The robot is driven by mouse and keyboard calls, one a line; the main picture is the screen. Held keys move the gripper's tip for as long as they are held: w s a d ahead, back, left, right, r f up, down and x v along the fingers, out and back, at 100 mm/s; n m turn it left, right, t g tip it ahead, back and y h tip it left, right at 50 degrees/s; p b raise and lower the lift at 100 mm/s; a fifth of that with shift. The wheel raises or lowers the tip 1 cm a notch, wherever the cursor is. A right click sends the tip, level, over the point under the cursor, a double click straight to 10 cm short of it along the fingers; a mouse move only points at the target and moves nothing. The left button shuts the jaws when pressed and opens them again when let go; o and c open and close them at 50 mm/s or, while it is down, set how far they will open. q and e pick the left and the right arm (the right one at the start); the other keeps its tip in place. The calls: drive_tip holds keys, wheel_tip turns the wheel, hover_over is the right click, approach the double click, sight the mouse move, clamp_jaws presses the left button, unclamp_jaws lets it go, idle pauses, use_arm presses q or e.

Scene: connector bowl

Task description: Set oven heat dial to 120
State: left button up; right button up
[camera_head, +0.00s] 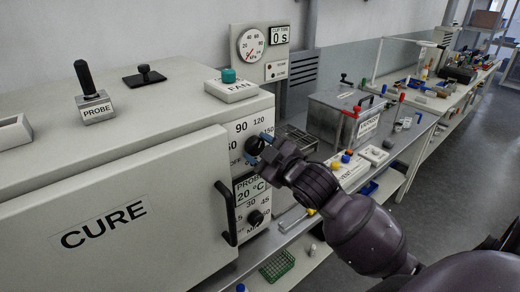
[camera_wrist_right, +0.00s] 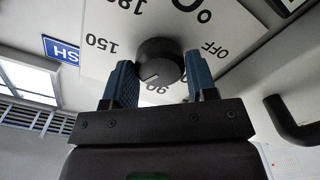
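The oven heat dial (camera_wrist_right: 160,64) is a round black knob on the oven's white front panel. It also shows in the head view (camera_head: 254,146), partly covered by my gripper. My right gripper (camera_head: 263,146) is at the dial. In the wrist view its blue fingers (camera_wrist_right: 161,78) lie on either side of the knob and look closed on it. The scale appears upside down there. The knob's white mark points to the lower left, between 90 and 150; the 120 label is hidden behind a finger. The 120 label (camera_head: 258,121) shows in the head view. My left gripper is not in view.
Below the heat dial are the PROBE display (camera_head: 250,189) reading 20 °C and a lower dial (camera_head: 256,217). The CURE door (camera_head: 110,225) has a black handle (camera_head: 227,212) left of my gripper. A FAN button (camera_head: 229,76) sits on top. A cluttered bench extends right.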

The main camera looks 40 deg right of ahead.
drive_tip(key=o, duration=0.3)
drive_tip(key=shift+o, duration=0.2)
drive_tip(key=shift+s+d+f, duration=0.1)
drive_tip(key=shift+s, duration=0.5)
use_arm(q)
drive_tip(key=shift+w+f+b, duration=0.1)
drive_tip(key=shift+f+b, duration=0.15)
drive_tip(key=shift+b, duration=0.05)
use_arm(e)
drive_tip(key=s, duration=0.9)
drive_tip(key=shift+s+d, duration=0.3)
drive_tip(key=shift+d, duration=0.05)
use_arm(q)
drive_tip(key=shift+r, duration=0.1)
